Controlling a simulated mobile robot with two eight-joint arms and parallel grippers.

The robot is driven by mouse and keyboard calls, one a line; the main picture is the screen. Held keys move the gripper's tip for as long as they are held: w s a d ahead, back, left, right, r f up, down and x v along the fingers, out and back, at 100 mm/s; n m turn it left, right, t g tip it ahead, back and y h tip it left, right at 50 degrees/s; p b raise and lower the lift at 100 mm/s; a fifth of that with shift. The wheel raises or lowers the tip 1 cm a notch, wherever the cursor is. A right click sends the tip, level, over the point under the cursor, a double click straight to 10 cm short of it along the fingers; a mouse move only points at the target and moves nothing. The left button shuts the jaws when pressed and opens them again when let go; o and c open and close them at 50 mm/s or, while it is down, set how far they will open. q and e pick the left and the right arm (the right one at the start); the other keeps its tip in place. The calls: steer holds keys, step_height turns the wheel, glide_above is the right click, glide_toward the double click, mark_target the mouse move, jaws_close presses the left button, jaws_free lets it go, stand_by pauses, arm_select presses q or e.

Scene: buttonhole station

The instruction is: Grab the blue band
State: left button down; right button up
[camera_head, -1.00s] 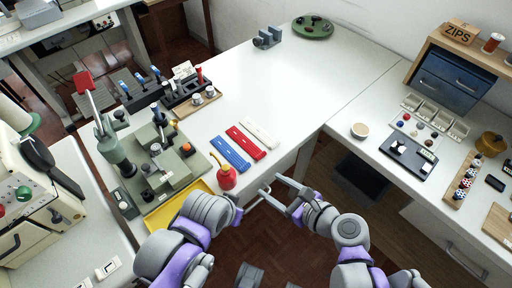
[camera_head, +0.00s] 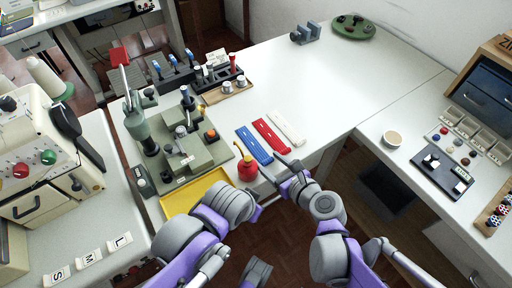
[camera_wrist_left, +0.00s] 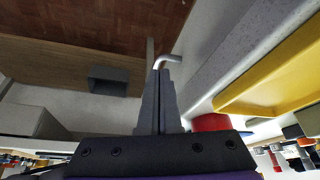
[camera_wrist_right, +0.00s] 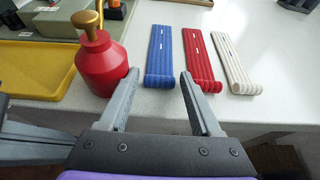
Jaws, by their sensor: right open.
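The blue band (camera_head: 254,145) lies flat on the white table near its front edge, left of the red band (camera_head: 271,136) and white band (camera_head: 288,128). In the right wrist view the blue band (camera_wrist_right: 160,50) lies straight ahead, its rounded near end close to the fingertips. My right gripper (camera_wrist_right: 159,78) is open and empty, its fingers on either side of the band's near end, seemingly just short of it.
A red oil bottle (camera_wrist_right: 100,62) with a brass top stands just left of my right gripper's left finger. A yellow tray (camera_head: 197,190) and a green buttonhole machine (camera_head: 185,150) are further left. The table behind the bands is clear.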

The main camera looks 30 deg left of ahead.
jaws_close()
stand_by(0.3)
steer(key=shift+r, duration=0.1)
